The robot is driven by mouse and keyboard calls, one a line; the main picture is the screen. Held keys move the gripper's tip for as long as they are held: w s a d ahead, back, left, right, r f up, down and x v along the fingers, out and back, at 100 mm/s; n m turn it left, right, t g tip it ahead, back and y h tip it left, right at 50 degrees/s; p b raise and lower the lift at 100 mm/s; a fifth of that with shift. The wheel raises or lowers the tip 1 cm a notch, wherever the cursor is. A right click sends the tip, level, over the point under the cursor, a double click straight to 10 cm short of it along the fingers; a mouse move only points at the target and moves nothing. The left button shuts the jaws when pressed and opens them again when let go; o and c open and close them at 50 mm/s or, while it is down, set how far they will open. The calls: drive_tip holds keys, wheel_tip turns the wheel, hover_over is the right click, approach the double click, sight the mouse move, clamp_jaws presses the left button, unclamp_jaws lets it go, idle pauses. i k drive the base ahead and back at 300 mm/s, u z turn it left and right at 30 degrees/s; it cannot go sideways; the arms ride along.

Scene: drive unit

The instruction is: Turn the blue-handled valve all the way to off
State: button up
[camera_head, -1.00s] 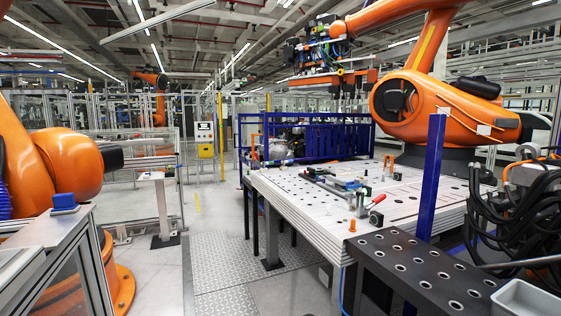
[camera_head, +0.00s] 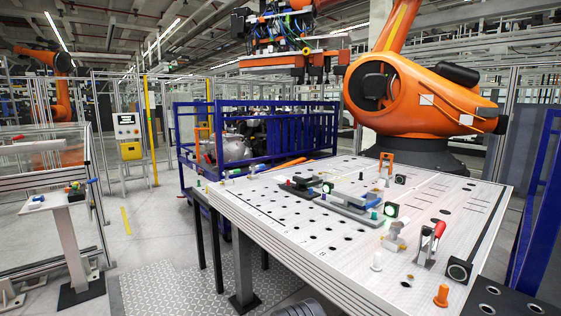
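I cannot pick out a blue-handled valve for certain. On a small stand (camera_head: 68,225) at the left is a small coloured fitting (camera_head: 75,190) with green, red and blue parts, and a thin blue piece beside it; it is too small to tell whether this is the valve or how its handle is turned. My gripper is not in view.
A large perforated worktable (camera_head: 300,225) with clamps and small fixtures fills the middle and right. Behind it stand a blue fenced cart (camera_head: 275,135) and a big orange robot arm (camera_head: 420,95). Bare floor (camera_head: 140,240) lies between the stand and the worktable.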

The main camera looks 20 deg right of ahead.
sight(257, 167)
drive_tip(key=z, duration=0.25)
drive_tip(key=i, duration=1.15)
drive_tip(key=z, duration=0.2)
drive_tip(key=k, duration=0.5)
drive_tip(key=u, duration=1.1)
drive_tip(key=i, duration=2.55)
drive_tip(key=z, duration=0.45)
